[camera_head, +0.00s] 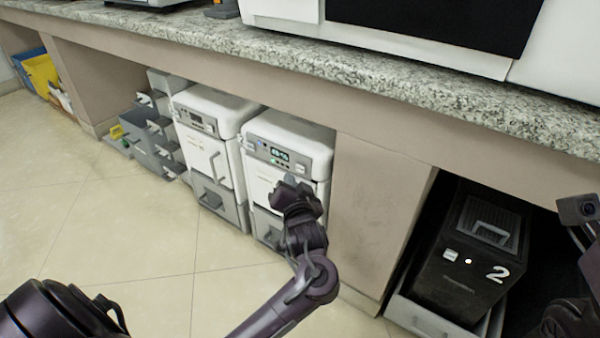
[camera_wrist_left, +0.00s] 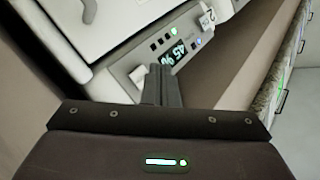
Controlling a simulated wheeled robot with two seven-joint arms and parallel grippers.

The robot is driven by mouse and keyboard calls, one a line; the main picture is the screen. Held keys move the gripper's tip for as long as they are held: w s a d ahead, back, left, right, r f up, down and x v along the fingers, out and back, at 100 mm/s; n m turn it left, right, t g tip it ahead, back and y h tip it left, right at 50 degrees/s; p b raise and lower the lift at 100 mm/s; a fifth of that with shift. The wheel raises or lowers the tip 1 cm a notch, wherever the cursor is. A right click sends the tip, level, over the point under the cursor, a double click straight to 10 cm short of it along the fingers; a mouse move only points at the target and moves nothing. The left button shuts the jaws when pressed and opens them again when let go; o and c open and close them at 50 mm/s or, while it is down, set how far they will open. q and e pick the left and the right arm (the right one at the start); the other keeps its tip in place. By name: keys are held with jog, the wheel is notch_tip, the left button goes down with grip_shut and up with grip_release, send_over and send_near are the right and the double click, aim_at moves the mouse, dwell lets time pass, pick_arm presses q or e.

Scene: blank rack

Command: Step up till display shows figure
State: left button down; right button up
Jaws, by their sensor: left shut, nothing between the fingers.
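The white unit (camera_head: 308,141) under the counter has a grey control panel with a lit display (camera_head: 280,155). A pale button (camera_wrist_left: 138,76) is at the panel's near end, and another pale key (camera_wrist_left: 207,19) is at the far end. My left gripper (camera_head: 290,182) is shut and empty. Its fingertips (camera_wrist_left: 161,72) are at the panel, close to the pale near button; I cannot tell if they touch it.
A similar white unit (camera_head: 205,127) stands to the left, with grey drawers (camera_head: 150,140) beyond it. A black box marked 2 (camera_head: 468,262) sits in the right bay. The granite counter (camera_head: 400,85) overhangs. Open tile floor lies in front. My right arm shows at the right edge; its fingers are unclear.

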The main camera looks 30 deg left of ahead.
aim_at(301, 168)
pick_arm(q)
jog(key=shift+w+r, duration=0.1)
jog(key=shift+w, duration=0.55)
dwell(1.4)
jog(key=shift+w+d+p, duration=0.1)
jog(key=shift+w+p, duration=0.3)
jog(key=shift+p, duration=0.15)
